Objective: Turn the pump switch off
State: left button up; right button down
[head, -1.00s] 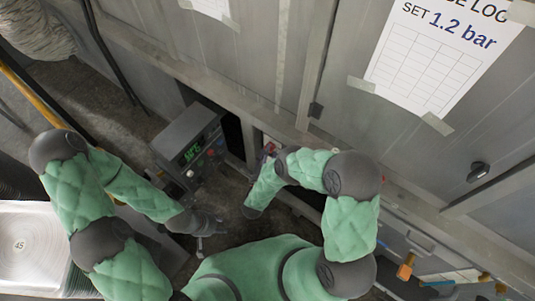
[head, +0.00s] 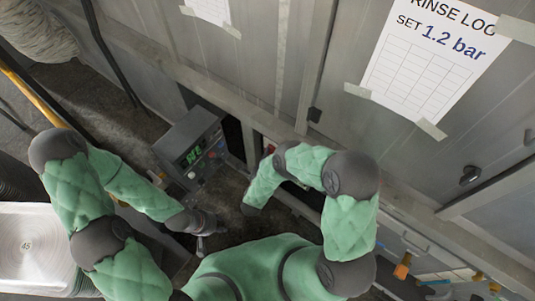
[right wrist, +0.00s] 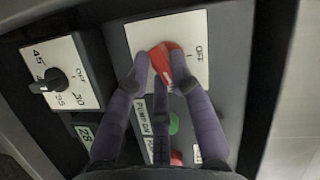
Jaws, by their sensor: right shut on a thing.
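In the right wrist view, the red switch knob (right wrist: 181,67) sits on a white plate (right wrist: 139,34) with an OFF mark to its right. The fingers of my right gripper (right wrist: 163,68) are closed around the knob, one on each side, and it points up and slightly left. In the head view my right gripper is hidden; only its green padded arm shows. My left gripper (head: 204,222) is dark and lies low beside the grey control box (head: 186,129). Whether its fingers are parted is unclear.
A black dial (right wrist: 48,84) on a numbered white plate is left of the switch. A green button (right wrist: 173,123) and a red button (right wrist: 177,158) lie below, partly behind the fingers. A paper log sheet (head: 425,75) is taped to the grey wall.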

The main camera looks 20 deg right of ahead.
jog(key=shift+w+a+r+n+g+h+p, duration=0.15)
jog(key=shift+n+g+h+p, duration=0.2)
jog(key=shift+n+g+p, duration=0.9)
jog(key=shift+s+d+r+n+g+h, duration=0.15)
jog(key=shift+n+g+h, duration=0.4)
jog(key=shift+n, duration=1.55)
jog(key=shift+w+a+r+n+g+h+p, duration=0.2)
jog(key=shift+n+g+p, duration=0.4)
jog(key=shift+n+g, duration=0.8)
jog(key=shift+n+t, duration=0.3)
jog(key=shift+n, duration=0.05)
jog(key=c, duration=1.1)
grip_release()
jog(key=v, duration=0.7)
jog(key=shift+s+a, duration=0.15)
jog(key=shift+s, duration=0.05)
